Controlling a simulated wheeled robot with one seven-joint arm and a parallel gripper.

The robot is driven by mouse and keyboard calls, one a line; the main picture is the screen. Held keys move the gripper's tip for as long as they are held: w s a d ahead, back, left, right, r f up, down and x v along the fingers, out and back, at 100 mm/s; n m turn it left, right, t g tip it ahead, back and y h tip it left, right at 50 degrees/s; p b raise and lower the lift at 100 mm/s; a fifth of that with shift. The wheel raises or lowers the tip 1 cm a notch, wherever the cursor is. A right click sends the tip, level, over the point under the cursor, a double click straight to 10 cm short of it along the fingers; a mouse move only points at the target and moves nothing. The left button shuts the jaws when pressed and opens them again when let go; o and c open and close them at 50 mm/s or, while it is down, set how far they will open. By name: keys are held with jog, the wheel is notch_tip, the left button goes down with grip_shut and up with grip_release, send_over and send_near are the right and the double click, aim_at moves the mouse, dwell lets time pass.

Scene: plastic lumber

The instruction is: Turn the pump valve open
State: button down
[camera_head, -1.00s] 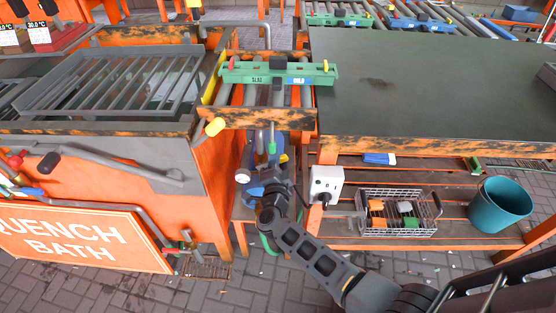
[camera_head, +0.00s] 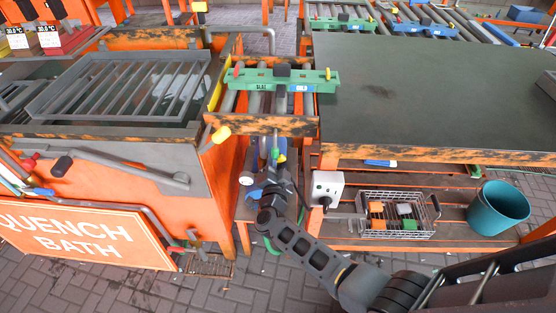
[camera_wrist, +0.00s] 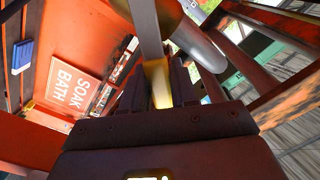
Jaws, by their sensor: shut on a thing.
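My gripper (camera_head: 275,168) reaches in low, under the roller section between the quench bath and the dark-topped table. In the wrist view the gripper (camera_wrist: 157,88) has its two dark jaws shut on a yellow piece, which looks like the pump valve's handle (camera_wrist: 158,82). A grey bar rises just beyond it. In the head view the pump, with a white round end (camera_head: 246,178), sits beside my gripper. The arm and gripper hide much of the pump and valve, so the valve's angle cannot be told.
A white socket box (camera_head: 326,188) stands close to the right of my gripper. A wire basket (camera_head: 396,234) with coloured blocks and a teal bucket (camera_head: 498,208) are on the lower shelf. The orange quench bath wall (camera_head: 222,170) is close on the left.

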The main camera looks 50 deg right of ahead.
jog(key=c, duration=1)
grip_release()
jog(key=shift+o, duration=0.2)
